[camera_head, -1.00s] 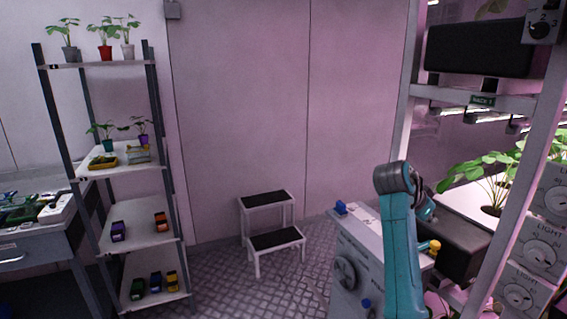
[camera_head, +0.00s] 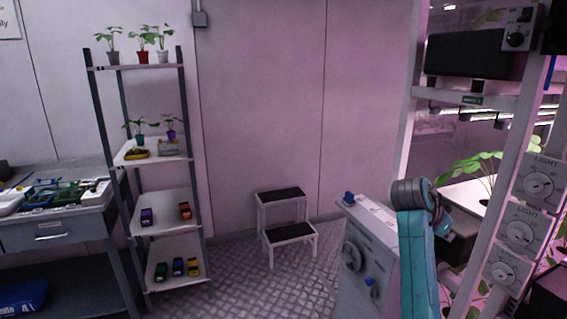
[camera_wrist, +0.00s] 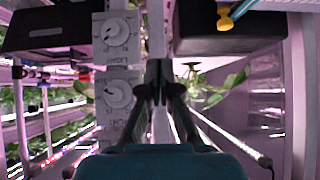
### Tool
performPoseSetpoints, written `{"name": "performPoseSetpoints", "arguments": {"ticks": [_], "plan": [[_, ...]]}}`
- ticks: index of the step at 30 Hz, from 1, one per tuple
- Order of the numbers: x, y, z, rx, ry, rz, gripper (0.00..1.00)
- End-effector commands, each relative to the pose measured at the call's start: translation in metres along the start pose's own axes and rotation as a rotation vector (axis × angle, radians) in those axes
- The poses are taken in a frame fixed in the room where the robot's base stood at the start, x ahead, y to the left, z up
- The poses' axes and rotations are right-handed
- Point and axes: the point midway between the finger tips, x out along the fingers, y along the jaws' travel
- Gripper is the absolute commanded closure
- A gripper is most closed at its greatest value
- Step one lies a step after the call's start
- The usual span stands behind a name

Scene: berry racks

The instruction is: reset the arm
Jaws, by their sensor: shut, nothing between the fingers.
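My teal arm (camera_head: 416,255) rises at the lower right of the head view, with its grey joint bent over at the top. The end of the arm is hidden behind it there. In the wrist view my gripper (camera_wrist: 158,84) shows two dark fingers with their tips together and nothing between them. The fingers point at a white rack post with dial panels (camera_wrist: 116,33). I cannot tell how far the tips are from the post.
A berry rack with light dials (camera_head: 520,232) stands close on the right of my arm. A white cabinet with a knob (camera_head: 368,262) is just left of the arm. A step stool (camera_head: 288,230) stands by the wall. A plant shelf (camera_head: 160,249) and a workbench (camera_head: 50,235) are left.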

Motion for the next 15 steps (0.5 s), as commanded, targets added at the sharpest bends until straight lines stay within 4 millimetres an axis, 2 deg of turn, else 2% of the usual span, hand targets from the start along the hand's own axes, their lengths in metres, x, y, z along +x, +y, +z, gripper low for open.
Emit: {"name": "performPoseSetpoints", "arguments": {"ticks": [8,15], "plan": [[0.021,0.001,0.033,-0.057,0.013,-0.038,1.00],[0.046,0.004,0.079,-0.136,0.033,-0.096,1.00]]}}
